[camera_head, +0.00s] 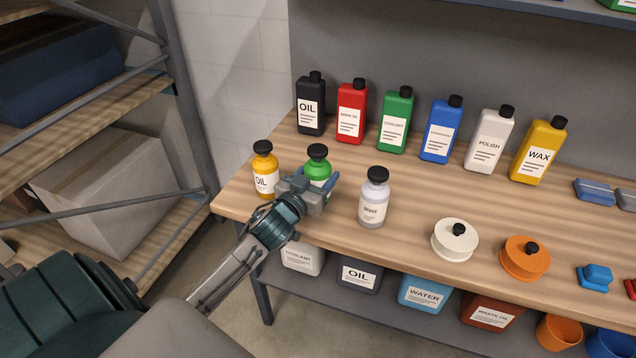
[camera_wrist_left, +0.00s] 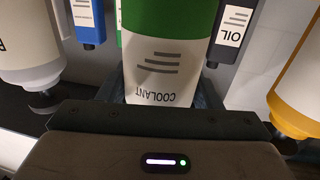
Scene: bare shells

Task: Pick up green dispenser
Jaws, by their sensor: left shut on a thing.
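The green dispenser (camera_head: 316,161) is a round bottle with a black cap and a white label, on the wooden bench near its front left edge. My left gripper (camera_head: 316,185) is at its front, shut on its body. In the left wrist view the green dispenser (camera_wrist_left: 178,20) fills the middle, upside down in the picture, its label reading COOLANT between the fingers. The lower part of the bottle is hidden by the gripper in the head view, so I cannot tell whether it still touches the bench. My right gripper is not in view.
A yellow OIL bottle (camera_head: 264,170) stands close on the left, a clear bottle (camera_head: 373,197) on the right. Several rectangular bottles, including a green one (camera_head: 395,120), line the back. White (camera_head: 455,240) and orange (camera_head: 524,258) round containers stand further right. A storage rack (camera_head: 180,90) is at left.

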